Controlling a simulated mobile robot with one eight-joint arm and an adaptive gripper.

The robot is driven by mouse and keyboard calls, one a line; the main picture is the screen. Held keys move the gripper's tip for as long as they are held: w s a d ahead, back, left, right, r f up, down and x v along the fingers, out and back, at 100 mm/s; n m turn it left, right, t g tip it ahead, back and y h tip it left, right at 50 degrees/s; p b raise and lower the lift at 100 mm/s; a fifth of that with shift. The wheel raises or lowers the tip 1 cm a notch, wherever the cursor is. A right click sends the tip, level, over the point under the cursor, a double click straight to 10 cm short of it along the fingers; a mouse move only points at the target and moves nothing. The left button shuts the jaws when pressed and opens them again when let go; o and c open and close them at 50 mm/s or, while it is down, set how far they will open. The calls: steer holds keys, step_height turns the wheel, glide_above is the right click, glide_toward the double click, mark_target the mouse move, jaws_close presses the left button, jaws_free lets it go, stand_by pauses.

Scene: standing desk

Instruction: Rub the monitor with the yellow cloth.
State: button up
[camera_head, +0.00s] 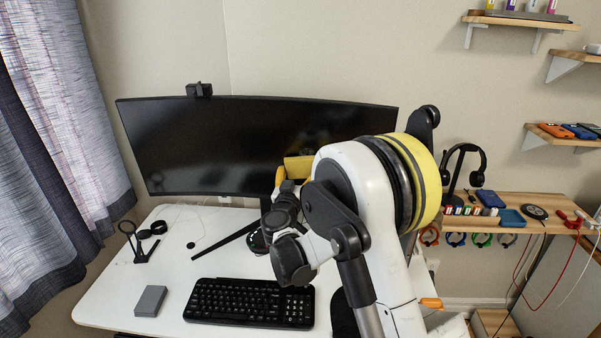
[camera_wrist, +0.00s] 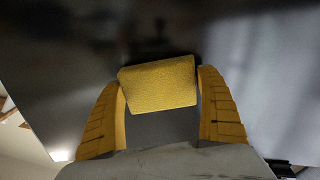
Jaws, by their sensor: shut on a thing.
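The wide black curved monitor (camera_head: 205,145) stands at the back of the white desk. Its dark screen fills most of the wrist view (camera_wrist: 60,60). My gripper (camera_wrist: 158,76) has yellow ribbed fingers and is shut on the yellow cloth (camera_wrist: 157,88), a small folded pad between the fingertips. In the head view, the cloth (camera_head: 299,167) shows in front of the right half of the screen, partly hidden by my arm. The cloth is at or very close to the screen; I cannot tell whether it touches.
A webcam (camera_head: 199,90) sits on the monitor's top edge. A black keyboard (camera_head: 250,303), a grey box (camera_head: 150,301) and a black stand (camera_head: 140,243) are on the desk (camera_head: 105,300). A headphone stand (camera_head: 459,170) is on the side shelf at right. The desk's left middle is mostly clear.

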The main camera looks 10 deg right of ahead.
steer(key=shift+w+d, duration=0.2)
steer(key=shift+w, duration=0.15)
steer(key=shift+s+d+b, duration=0.3)
steer(key=shift+s+d, duration=0.2)
steer(key=shift+d, duration=0.4)
steer(key=shift+s+d+b, duration=0.25)
steer(key=shift+s+d, duration=0.25)
steer(key=shift+d, duration=0.35)
steer(key=shift+w+a, duration=0.5)
steer(key=shift+a, duration=0.4)
steer(key=shift+w+a, duration=0.45)
steer(key=shift+a, duration=0.45)
steer(key=shift+r+p, duration=0.45)
steer(key=shift+r, duration=0.6)
steer(key=shift+s+d+f+b, duration=0.1)
steer(key=shift+s+d+b, duration=0.1)
steer(key=shift+s+d, duration=0.3)
steer(key=shift+s+d+r+b, duration=0.1)
steer(key=shift+s+d+b, duration=0.05)
steer(key=shift+d, duration=0.55)
steer(key=shift+s+d+f+b, duration=0.1)
steer(key=shift+s+d+b, duration=0.1)
steer(key=shift+s+d, duration=0.3)
steer(key=shift+w+a, duration=0.55)
steer(key=shift+a, duration=0.35)
steer(key=shift+w+a, duration=0.5)
steer(key=shift+a, duration=0.35)
